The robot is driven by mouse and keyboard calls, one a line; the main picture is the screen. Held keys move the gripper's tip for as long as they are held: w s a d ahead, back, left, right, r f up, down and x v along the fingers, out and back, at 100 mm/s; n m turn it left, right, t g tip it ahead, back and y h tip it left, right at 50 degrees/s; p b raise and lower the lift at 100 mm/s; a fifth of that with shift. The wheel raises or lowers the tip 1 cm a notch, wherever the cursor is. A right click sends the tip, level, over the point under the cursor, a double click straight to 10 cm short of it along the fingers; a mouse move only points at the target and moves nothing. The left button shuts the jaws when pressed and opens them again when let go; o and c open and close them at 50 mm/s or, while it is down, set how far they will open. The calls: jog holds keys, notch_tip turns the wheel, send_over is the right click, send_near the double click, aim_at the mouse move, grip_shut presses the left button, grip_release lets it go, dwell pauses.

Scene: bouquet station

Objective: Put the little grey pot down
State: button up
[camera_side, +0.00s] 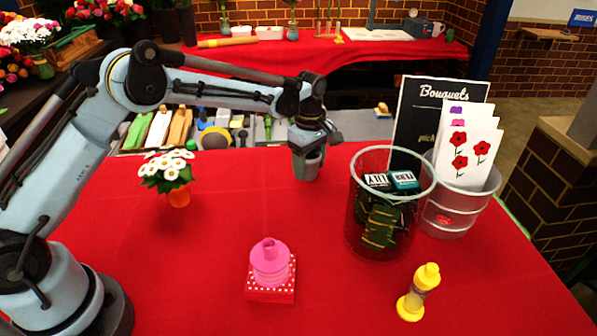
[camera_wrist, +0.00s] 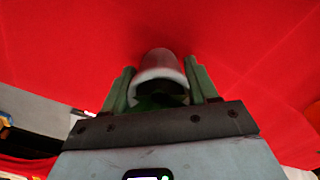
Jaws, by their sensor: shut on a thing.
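The little grey pot (camera_side: 307,168) is between the fingers of my gripper (camera_side: 306,160) in the side view, low over the back part of the red table (camera_side: 200,245). In the wrist view the pot (camera_wrist: 162,65) shows its pale rim and something dark green inside. The two green fingers of my gripper (camera_wrist: 161,85) press on its left and right sides. I cannot tell whether the pot's base touches the cloth.
A clear bin (camera_side: 366,225) with dark packets and a white-grey bucket (camera_side: 470,205) of flower cards stand right. An orange pot of white daisies (camera_side: 179,195) stands left. The middle is clear.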

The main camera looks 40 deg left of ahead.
jog(key=o, duration=1.3)
jog(key=shift+f, duration=0.1)
jog(key=shift+o, duration=0.2)
notch_tip(320, 180, up, 12)
jog(key=shift+f, duration=0.1)
jog(key=shift+s+a+r, duration=0.1)
jog(key=shift+s+r, duration=0.1)
jog(key=shift+r, duration=0.35)
jog(key=s+a+r+m+t, duration=0.25)
jog(key=s+m, duration=0.35)
jog(key=s, duration=0.3)
jog(key=s+a+r+m+t, duration=0.1)
jog(key=s+r+m+t, duration=0.15)
jog(key=s+m, duration=0.45)
jog(key=s+f+m+t, duration=0.2)
jog(key=s+f, duration=0.3)
jog(key=s, duration=0.3)
jog(key=shift+m, duration=0.8)
jog(key=shift+a, duration=0.1)
